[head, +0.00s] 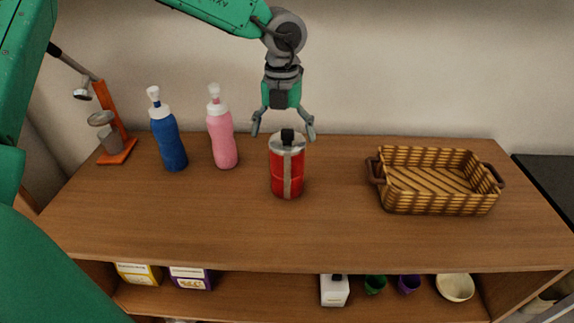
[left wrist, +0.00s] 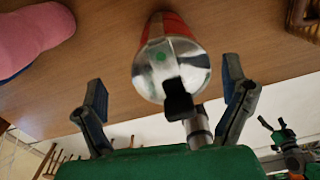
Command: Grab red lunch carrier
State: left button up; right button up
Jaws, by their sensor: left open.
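The red lunch carrier (head: 287,173) stands upright on the wooden tabletop, with a silver lid, a silver strip down its front and a black handle on top. My left gripper (head: 283,131) is open, pointing down at the carrier's lid, with a finger on either side of the black handle. In the left wrist view the carrier's silver lid (left wrist: 170,68) and black handle lie between the spread fingers of my left gripper (left wrist: 165,95). The fingers appear apart from the carrier. My right gripper shows in neither view.
A pink bottle (head: 221,135) and a blue bottle (head: 169,138) stand left of the carrier, beside an orange stand (head: 117,150). A wicker basket (head: 432,203) sits to the right. The tabletop's front (head: 230,230) is clear. A shelf below holds boxes, cups and a bowl (head: 455,288).

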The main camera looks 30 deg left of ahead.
aim_at(288, 151)
pick_arm(q)
jog(key=f, duration=0.2)
jog(key=d+f, duration=0.1)
jog(key=f, duration=0.1)
jog(key=shift+d+f, duration=0.15)
jog(key=shift+f, duration=0.15)
jog(key=shift+r, duration=0.1)
jog(key=shift+a, duration=0.2)
jog(key=c, duration=1.7)
